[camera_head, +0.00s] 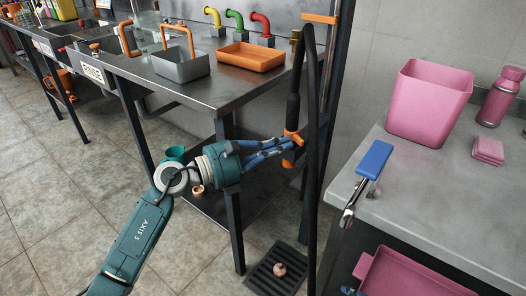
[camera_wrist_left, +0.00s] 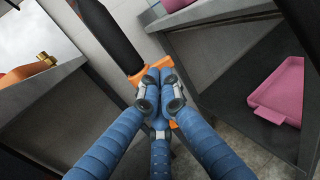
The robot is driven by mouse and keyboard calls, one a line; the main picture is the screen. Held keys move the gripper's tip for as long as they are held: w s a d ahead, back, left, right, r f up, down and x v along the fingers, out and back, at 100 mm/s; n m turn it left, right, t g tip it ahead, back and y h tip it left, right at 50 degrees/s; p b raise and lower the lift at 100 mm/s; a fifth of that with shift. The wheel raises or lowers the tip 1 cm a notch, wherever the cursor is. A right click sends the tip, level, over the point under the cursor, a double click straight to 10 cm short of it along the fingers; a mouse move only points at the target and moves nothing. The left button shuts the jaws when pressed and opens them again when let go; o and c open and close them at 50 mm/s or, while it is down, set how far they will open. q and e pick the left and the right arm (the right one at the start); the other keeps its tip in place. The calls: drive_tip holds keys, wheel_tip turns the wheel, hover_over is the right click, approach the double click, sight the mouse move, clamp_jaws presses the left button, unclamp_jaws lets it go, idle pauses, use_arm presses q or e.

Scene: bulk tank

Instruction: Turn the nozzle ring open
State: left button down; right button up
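The nozzle hangs at the lower end of a black hose grip (camera_head: 293,108). Its orange collar (camera_head: 292,136) sits just under the grip and also shows in the left wrist view (camera_wrist_left: 137,76). My left gripper (camera_head: 288,144) reaches it from the left, with its blue fingers drawn together around the nozzle just below the collar. In the left wrist view the fingertips (camera_wrist_left: 160,90) are close together and cover the nozzle's middle. More orange shows below them. Which part is the turning ring is hard to tell. Small blue and silver parts at the head view's bottom edge may be my right gripper.
A steel sink bench (camera_head: 225,88) with a grey caddy (camera_head: 181,68) and orange tray (camera_head: 247,57) stands behind. At right, a grey counter (camera_head: 440,200) holds a pink bin (camera_head: 429,103) and a blue-handled tool (camera_head: 374,159) at its edge. A pink tray (camera_head: 410,277) is below.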

sight(295, 136)
use_arm(q)
drive_tip(key=shift+w+d, duration=0.35)
drive_tip(key=shift+d, duration=0.25)
use_arm(e)
drive_tip(key=shift+w+a+r, duration=0.15)
drive_tip(key=shift+w+r, duration=0.05)
drive_tip(key=shift+w, duration=0.2)
use_arm(q)
drive_tip(key=shift+d, duration=0.1)
drive_tip(key=shift+w+d, duration=0.1)
drive_tip(key=shift+d, duration=0.45)
use_arm(e)
drive_tip(key=shift+s+f, duration=0.2)
drive_tip(key=shift+s, duration=0.25)
